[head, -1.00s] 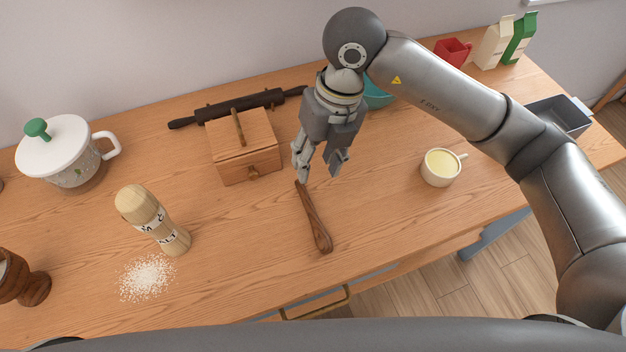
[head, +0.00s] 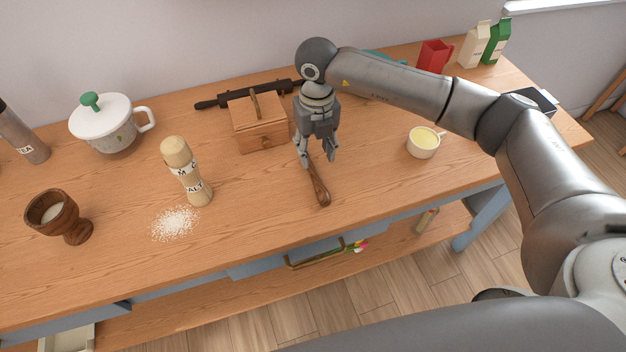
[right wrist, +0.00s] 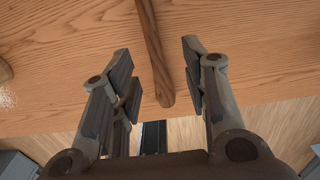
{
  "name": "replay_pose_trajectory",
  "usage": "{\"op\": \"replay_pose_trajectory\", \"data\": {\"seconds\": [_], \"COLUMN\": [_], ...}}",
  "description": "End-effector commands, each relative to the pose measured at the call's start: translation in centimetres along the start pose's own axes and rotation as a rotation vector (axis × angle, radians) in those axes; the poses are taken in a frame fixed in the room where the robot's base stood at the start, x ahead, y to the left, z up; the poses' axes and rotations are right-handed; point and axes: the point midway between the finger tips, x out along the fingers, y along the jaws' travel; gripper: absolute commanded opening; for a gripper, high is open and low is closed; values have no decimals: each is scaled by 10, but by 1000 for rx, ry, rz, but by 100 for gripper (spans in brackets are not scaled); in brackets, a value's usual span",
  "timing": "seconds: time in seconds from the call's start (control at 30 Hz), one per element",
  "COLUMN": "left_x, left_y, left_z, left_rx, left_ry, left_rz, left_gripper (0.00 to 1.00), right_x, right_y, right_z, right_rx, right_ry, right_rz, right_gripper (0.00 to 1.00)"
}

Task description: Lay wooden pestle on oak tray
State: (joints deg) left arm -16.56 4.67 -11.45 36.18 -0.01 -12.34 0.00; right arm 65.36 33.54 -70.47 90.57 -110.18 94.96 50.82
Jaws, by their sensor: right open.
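The wooden pestle (head: 321,190) lies on the wooden counter near its front edge. Its dark brown shaft also shows in the right wrist view (right wrist: 154,50). My right gripper (head: 318,162) is open over the pestle's far part. In the right wrist view the pestle runs between the two parted fingers (right wrist: 157,57), with a gap on each side. I cannot make out an oak tray in these frames. My left gripper is not in view.
A salt mill (head: 187,172) and spilled white grains (head: 175,224) are further left. A cream cup (head: 423,143) stands to the right.

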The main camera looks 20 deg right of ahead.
Motion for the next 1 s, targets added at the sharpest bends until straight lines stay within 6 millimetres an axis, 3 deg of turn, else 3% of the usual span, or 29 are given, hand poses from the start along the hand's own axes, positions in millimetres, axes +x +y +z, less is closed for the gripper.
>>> {"op": "replay_pose_trajectory", "data": {"seconds": [0.07, 0.17, 0.5, 0.67, 0.8, 1.0], "left_x": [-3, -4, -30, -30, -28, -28], "left_y": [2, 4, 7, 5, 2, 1], "left_z": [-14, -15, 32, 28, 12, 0], "left_rx": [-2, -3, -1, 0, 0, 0], "left_ry": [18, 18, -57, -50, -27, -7], "left_rz": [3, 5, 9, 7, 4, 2], "left_gripper": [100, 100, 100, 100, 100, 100], "right_x": [8, 14, 57, 65, 66, 65], "right_y": [1, 1, 6, 6, 6, 6], "right_z": [-1, -1, 0, 1, 1, 1], "right_rx": [-1, -3, -1, -2, -3, -2], "right_ry": [2, 1, 2, 0, -1, 0], "right_rz": [0, 0, 1, 0, 1, 1], "right_gripper": [42, 42, 42, 42, 42, 18]}}
